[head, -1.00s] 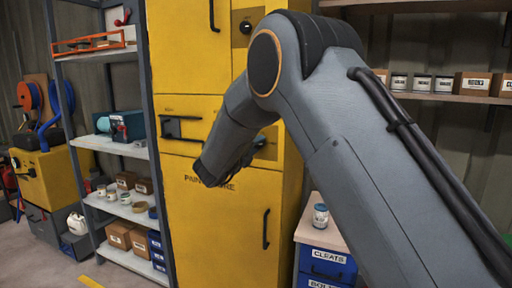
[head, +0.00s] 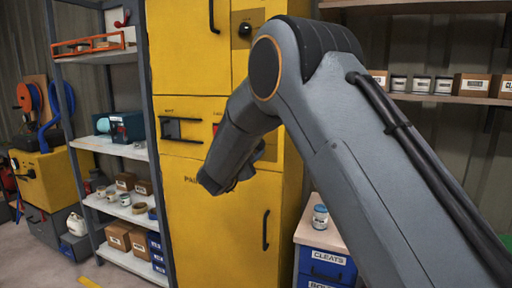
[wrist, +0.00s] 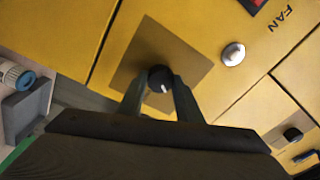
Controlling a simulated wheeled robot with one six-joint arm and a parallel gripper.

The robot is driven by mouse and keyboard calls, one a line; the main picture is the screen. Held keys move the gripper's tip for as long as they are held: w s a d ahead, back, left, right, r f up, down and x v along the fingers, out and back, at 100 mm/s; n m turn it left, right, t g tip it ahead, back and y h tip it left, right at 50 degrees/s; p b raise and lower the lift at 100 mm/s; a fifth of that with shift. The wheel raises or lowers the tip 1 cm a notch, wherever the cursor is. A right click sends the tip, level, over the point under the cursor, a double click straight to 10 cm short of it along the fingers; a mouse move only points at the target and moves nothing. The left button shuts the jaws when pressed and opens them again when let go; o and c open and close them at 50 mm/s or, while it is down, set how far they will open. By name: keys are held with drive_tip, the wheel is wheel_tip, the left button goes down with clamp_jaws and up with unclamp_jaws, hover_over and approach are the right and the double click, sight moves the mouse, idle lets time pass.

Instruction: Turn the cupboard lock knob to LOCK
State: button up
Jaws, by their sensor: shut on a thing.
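A round black knob (wrist: 160,79) with a white pointer mark sits on a square brownish plate (wrist: 190,68) on the yellow cupboard. In the wrist view, my gripper (wrist: 160,90) has one finger on each side of this knob and is shut on it. The pointer mark is at the knob's lower right edge as pictured. I cannot read any LOCK marking on the plate. The tall yellow cupboard (head: 185,80) fills the middle of the head view, where my arm hides the held knob.
A silver button (wrist: 233,54) by the word FAN and a second black knob (wrist: 292,134) are nearby. The head view shows an upper knob (head: 245,29), a bar handle (head: 266,229) and a small can (head: 320,216) on blue drawers. Shelves (head: 130,148) stand left.

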drive_tip(key=n+y+p, duration=0.1)
drive_tip(key=n, duration=0.5)
drive_tip(key=shift+n+p, duration=0.3)
drive_tip(key=shift+p, duration=0.1)
idle(0.3)
drive_tip(key=o, duration=1)
drive_tip(key=shift+o, duration=0.2)
drive_tip(key=shift+s, duration=0.15)
drive_tip(key=b+v, duration=0.1)
drive_tip(key=v, duration=0.6)
drive_tip(key=shift+s+f+b, duration=0.25)
drive_tip(key=shift+b, duration=0.15)
drive_tip(key=shift+a, duration=0.1)
